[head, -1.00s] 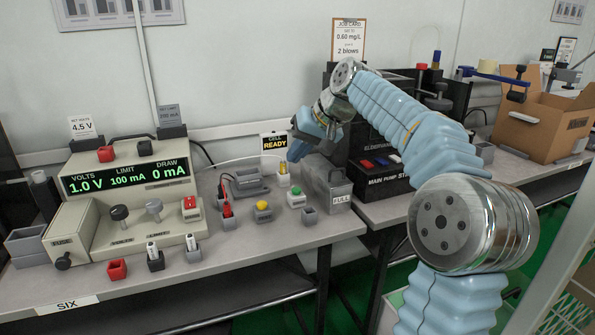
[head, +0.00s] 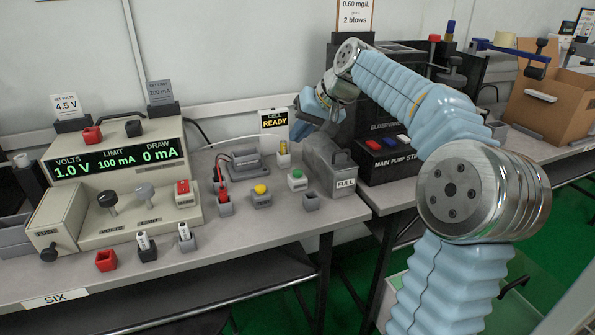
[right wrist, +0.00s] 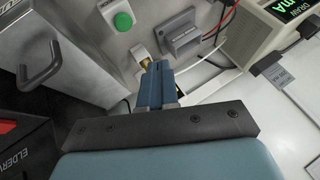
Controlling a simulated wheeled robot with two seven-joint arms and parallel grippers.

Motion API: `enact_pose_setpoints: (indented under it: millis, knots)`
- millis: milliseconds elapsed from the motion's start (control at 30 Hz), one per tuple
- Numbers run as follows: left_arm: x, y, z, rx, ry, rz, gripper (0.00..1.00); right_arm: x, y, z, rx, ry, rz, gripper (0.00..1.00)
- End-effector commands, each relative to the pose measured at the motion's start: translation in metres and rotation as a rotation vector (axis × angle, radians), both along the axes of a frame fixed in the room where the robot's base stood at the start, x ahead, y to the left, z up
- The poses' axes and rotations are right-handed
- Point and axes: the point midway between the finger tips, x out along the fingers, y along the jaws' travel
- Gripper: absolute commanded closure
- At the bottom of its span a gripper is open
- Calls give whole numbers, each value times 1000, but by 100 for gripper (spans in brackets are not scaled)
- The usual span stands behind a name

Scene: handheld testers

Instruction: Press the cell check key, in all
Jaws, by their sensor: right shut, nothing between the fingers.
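No label that reads cell check is legible on any key. A "CELL READY" sign (head: 273,119) stands at the back of the bench. In front of it is a small pale block with a brass-yellow top (head: 284,151). My right gripper (head: 298,133) is shut and empty, above and just right of that block. In the right wrist view the blue fingers (right wrist: 155,78) are together, tips close to the brass part (right wrist: 146,62); I cannot tell whether they touch. A green button (head: 297,174) on a white box and a yellow button (head: 261,189) are nearer the front. My left gripper is out of view.
A grey case marked "FULL" (head: 325,170) stands right of the buttons, near the arm. The power supply (head: 110,185) reads 1.0 V, 100 mA and 0 mA. A grey device (head: 247,164) with leads is left of the block. The black main pump unit (head: 395,165) is at right.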

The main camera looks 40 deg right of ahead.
Motion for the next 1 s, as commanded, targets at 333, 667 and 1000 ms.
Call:
enact_pose_setpoints:
  millis: [333,667,1000]
  knots:
    - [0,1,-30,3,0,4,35,0,0,-51,0,0,0,100]
    - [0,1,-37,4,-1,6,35,0,0,-60,0,0,0,100]
    - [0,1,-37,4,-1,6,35,0,0,-59,0,0,0,100]
